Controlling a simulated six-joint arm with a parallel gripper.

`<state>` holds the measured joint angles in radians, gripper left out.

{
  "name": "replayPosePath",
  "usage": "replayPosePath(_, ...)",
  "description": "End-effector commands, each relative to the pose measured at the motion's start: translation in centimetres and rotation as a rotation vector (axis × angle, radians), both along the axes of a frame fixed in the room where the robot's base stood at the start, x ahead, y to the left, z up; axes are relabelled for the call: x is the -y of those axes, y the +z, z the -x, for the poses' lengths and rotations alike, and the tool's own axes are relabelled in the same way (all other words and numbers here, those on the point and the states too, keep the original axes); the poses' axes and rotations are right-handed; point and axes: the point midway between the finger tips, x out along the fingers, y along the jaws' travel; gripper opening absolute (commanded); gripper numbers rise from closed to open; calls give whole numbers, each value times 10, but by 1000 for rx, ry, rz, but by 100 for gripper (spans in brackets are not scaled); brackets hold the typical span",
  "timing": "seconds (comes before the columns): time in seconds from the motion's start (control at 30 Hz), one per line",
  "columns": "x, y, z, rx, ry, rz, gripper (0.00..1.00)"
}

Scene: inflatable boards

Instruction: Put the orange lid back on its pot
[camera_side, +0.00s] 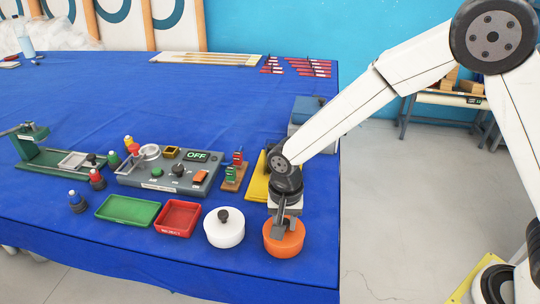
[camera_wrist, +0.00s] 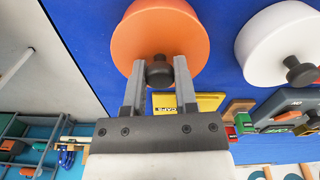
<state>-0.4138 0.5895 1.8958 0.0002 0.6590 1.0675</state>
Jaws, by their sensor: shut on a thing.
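The orange lid (camera_side: 284,243) is a round orange piece near the front right corner of the blue-covered table. It fills the top middle of the wrist view (camera_wrist: 160,30), with its black knob (camera_wrist: 158,74) between my fingers. My gripper (camera_side: 284,224) points down and is shut on that knob. I cannot tell whether a pot is under the orange piece or whether its base touches the table. A white round pot (camera_side: 223,232) with a black knob stands just left of it, apart from it; it also shows in the wrist view (camera_wrist: 275,40).
A red tray (camera_side: 178,218) and a green tray (camera_side: 127,210) lie further left. Behind are a grey control panel (camera_side: 150,180) reading OFF, a small wooden stand (camera_side: 234,178) and a yellow piece (camera_side: 257,182). The table's right edge is close to my gripper.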

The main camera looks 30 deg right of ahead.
Motion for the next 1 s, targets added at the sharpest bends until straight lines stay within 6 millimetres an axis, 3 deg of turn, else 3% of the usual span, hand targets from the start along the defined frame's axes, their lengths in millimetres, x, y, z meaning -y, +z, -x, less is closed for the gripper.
replayPosePath(0.23, 0, 0, 0, 0, 0, 0, 0)
replayPosePath(0.27, 0, 0, 0, 0, 0, 0, 45)
replayPosePath(0.37, 0, 0, 0, 0, 0, 0, 77)
replayPosePath(0.57, 0, 0, 0, 0, 0, 0, 77)
replayPosePath(0.6, 0, 0, 0, 0, 0, 0, 80)
replayPosePath(0.67, 0, 0, 0, 0, 0, 0, 99)
replayPosePath(1.0, 0, 1, 0, 0, 0, 0, 100)
